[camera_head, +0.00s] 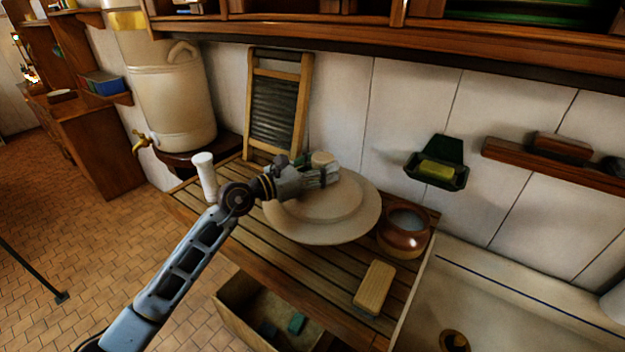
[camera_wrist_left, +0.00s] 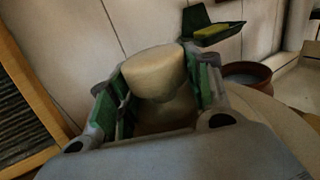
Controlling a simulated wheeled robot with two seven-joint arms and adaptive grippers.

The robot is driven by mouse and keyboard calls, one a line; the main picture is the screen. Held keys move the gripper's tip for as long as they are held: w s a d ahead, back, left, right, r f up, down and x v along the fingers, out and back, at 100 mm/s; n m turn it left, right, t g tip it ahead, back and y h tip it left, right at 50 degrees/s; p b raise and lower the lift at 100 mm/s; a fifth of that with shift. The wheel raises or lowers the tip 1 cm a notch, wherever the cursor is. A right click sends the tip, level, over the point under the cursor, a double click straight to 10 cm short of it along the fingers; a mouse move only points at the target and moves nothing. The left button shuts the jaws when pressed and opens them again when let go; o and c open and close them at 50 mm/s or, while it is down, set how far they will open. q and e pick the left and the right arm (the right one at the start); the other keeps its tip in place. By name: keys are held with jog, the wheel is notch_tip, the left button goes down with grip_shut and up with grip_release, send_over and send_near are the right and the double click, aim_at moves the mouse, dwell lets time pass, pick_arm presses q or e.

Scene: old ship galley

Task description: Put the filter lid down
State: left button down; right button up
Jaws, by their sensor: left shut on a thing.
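The filter lid (camera_head: 345,222) is a wide, pale cream disc with a raised inner tier and a round knob (camera_head: 322,158). It is over the slatted wooden drainboard, and I cannot tell whether its underside touches the slats. My left gripper (camera_head: 328,174) is shut on the knob, coming in from the left above the disc. In the left wrist view the knob (camera_wrist_left: 153,72) sits between the green finger pads, with part of the lid (camera_wrist_left: 270,112) at the right. My right gripper is not in view.
The drainboard (camera_head: 260,238) also holds a brown pot (camera_head: 404,236) and a wooden block or brush (camera_head: 375,288), both right of the lid. A washboard (camera_head: 275,105) leans behind. The stoneware filter (camera_head: 175,105) stands at left; a white cylinder (camera_head: 206,178) shows nearby. A sink (camera_head: 510,305) is at right.

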pick_arm(q)
notch_tip(320, 180, down, 4)
jog(key=shift+r, duration=0.15)
jog(key=shift+f, duration=0.6)
jog(key=shift+f, duration=1.85)
jog(key=shift+f+b, duration=0.1)
jog(key=shift+b, duration=0.2)
jog(key=c, duration=1.1)
grip_release()
jog(key=shift+f, duration=0.25)
jog(key=o, duration=0.5)
jog(key=shift+c, duration=0.2)
